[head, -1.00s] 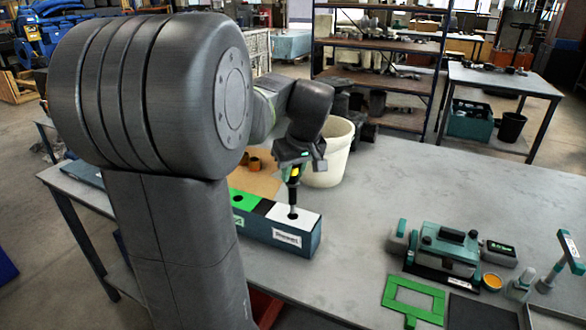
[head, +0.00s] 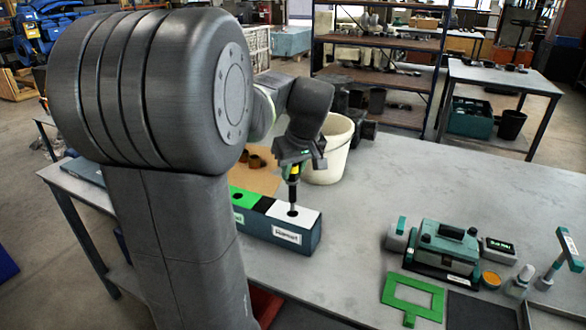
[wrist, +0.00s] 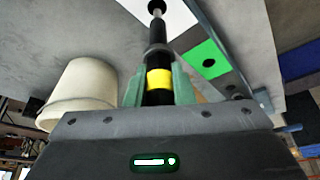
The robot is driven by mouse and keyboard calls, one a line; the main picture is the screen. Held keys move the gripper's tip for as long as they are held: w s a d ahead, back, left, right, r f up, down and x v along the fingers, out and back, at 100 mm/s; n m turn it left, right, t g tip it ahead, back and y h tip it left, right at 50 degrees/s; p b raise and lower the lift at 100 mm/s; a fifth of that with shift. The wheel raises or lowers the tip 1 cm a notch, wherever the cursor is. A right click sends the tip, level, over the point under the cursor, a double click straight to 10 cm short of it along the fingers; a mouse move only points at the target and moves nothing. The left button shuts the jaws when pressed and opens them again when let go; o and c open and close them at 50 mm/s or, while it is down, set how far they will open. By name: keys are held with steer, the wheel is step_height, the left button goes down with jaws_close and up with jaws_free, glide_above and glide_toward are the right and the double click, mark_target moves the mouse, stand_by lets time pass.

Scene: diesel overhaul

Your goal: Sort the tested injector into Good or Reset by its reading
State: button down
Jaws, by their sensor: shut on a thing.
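My gripper (head: 293,172) is shut on a dark injector with a yellow band (wrist: 159,80), held upright, tip down. It stands over the white-topped Reset section (head: 304,217) of the long teal box. The injector's thin tip is at the hole in the white top; I cannot tell how deep it is in. The green-topped Good section (head: 243,197) lies left of it, with an open dark hole; it also shows in the wrist view (wrist: 205,60). The tester (head: 447,248) sits at right with a small display (head: 498,246), its text too small to read.
A cream bucket (head: 330,152) stands just behind my gripper. A green square frame (head: 413,297), an orange-topped cup (head: 491,280) and a teal-handled tool (head: 560,262) are at front right. The table (head: 400,185) between box and tester is clear.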

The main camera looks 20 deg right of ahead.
mark_target(295, 196)
steer(key=shift+f+b, duration=1.1)
steer(key=shift+f, duration=0.75)
steer(key=shift+f+b, duration=1.2)
steer(key=shift+f, duration=0.5)
steer(key=shift+f+b, duration=0.9)
steer(key=shift+f, duration=0.4)
steer(key=c, duration=0.8)
jaws_free()
steer(key=shift+o, duration=0.2)
